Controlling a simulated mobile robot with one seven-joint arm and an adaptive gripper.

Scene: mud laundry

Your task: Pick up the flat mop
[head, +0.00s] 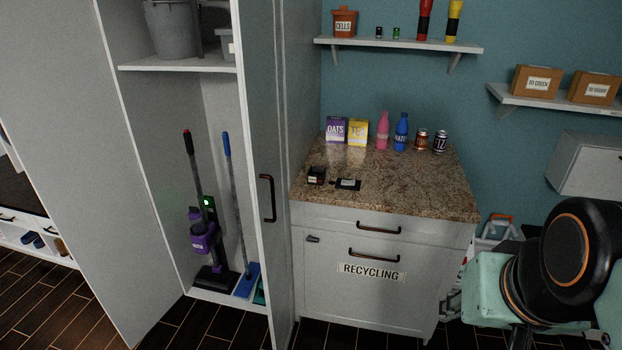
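The flat mop (235,200) stands upright inside the open tall cabinet, leaning slightly. It has a long blue-topped handle and a flat blue head (246,280) on the cabinet floor. A purple and black stick vacuum (204,240) stands just left of it. A small teal thing (260,292) lies right of the mop head, partly hidden by the cabinet door.
The cabinet's right door (270,150) stands open between the mop and the counter (400,185). A shelf (180,65) with a grey bucket (172,28) is above the mop. The dark wood floor (160,325) in front of the cabinet looks clear.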

